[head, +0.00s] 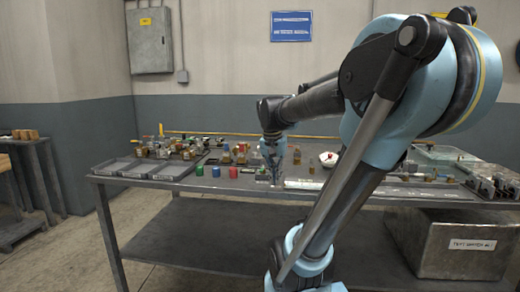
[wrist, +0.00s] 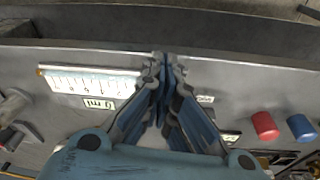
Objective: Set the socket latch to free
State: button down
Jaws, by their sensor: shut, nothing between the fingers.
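My gripper (head: 274,178) is low over the front part of the grey worktable (head: 155,183) in the head view. In the wrist view my gripper (wrist: 167,62) has its blue fingers together at the tips, empty, near the table's edge. I cannot make out the socket latch for certain in either view; my gripper and arm hide part of the tabletop. A small label plate (wrist: 205,99) shows just right of the fingers, and another lettered plate (wrist: 100,103) lies to their left, beside a white graduated strip (wrist: 92,80).
Red (wrist: 265,126) and blue (wrist: 301,127) cylinders stand right of my gripper in the wrist view. A labelled metal bin (head: 425,243) is under the table's right side.

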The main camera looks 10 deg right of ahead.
jog(key=w+a+r+m+h, duration=0.1)
jog(key=w+r+m, duration=0.25)
jog(key=w, duration=0.65)
jog(key=w+a+r+m+h, duration=0.1)
jog(key=w+r+m, duration=0.25)
jog(key=w, duration=0.65)
jog(key=w+a+r+m+h, duration=0.1)
jog(key=w+a+r+m, duration=0.3)
jog(key=w, duration=0.6)
jog(key=shift+n+g, duration=0.3)
jog(key=shift+g, duration=0.1)
jog(key=x, duration=0.3)
jog(key=d+x, duration=0.1)
jog(key=x, duration=0.2)
jog(key=d+x, duration=0.1)
jog(key=x, duration=0.2)
jog(key=shift+d+r, duration=0.1)
jog(key=shift+d, duration=0.05)
jog(key=shift+w+a, duration=0.25)
jog(key=shift+a, duration=0.35)
jog(key=shift+w+a, duration=0.2)
jog(key=shift+a, duration=0.4)
jog(key=shift+r, duration=0.1)
